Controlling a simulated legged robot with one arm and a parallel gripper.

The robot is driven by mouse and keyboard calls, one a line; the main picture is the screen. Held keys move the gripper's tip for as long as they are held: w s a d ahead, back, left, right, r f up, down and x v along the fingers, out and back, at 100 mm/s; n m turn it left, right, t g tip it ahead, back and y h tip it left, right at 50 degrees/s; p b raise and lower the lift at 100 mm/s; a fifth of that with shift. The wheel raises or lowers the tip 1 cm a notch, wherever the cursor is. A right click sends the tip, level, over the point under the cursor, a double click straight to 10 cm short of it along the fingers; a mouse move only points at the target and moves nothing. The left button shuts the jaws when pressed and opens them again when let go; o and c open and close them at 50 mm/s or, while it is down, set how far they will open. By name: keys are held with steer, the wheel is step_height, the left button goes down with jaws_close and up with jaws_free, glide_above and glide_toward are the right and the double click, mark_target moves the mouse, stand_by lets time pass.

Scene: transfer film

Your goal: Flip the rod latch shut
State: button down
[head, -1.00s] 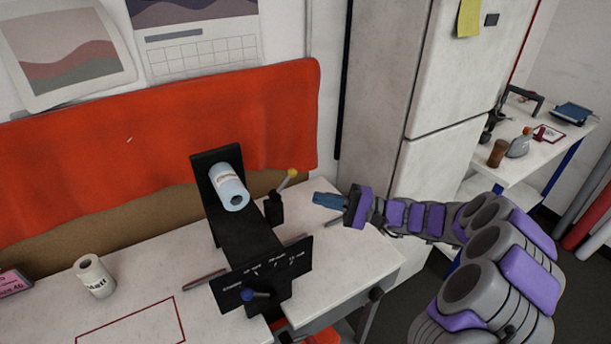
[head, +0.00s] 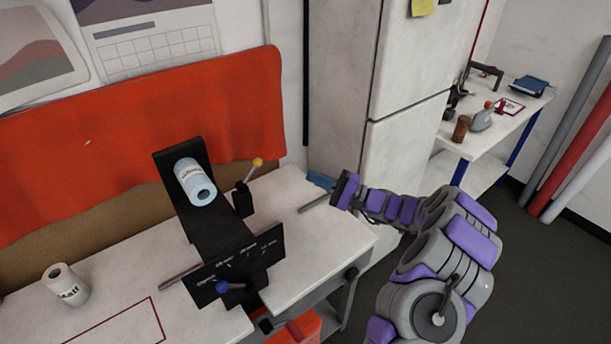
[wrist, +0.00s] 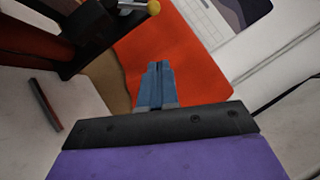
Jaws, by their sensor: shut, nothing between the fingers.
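The rod latch shows as a lever with a yellow knob (head: 257,162) on a small black block at the right side of the black machine (head: 222,232). The lever leans up and to the right. In the wrist view the yellow knob (wrist: 153,7) is at the top edge, with a short metal part beside it. My gripper (head: 320,180) is to the right of the lever, apart from it, over the back right of the bench. Its blue fingers (wrist: 156,84) are together and empty in the wrist view.
A blue-white roll (head: 194,182) lies on the machine. A blue knob (head: 222,287) is on its front panel. A white roll (head: 65,286) stands on the bench (head: 110,275) at left. A tall white cabinet (head: 405,140) stands close behind my arm. An orange cloth (head: 90,160) hangs behind.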

mark_target(251, 174)
steer(key=w+a+r, duration=0.1)
steer(key=a+r, duration=0.3)
steer(key=a, duration=0.6)
steer(key=shift+a+b, duration=0.3)
steer(key=shift+b, duration=0.1)
steer(key=shift+a, duration=0.1)
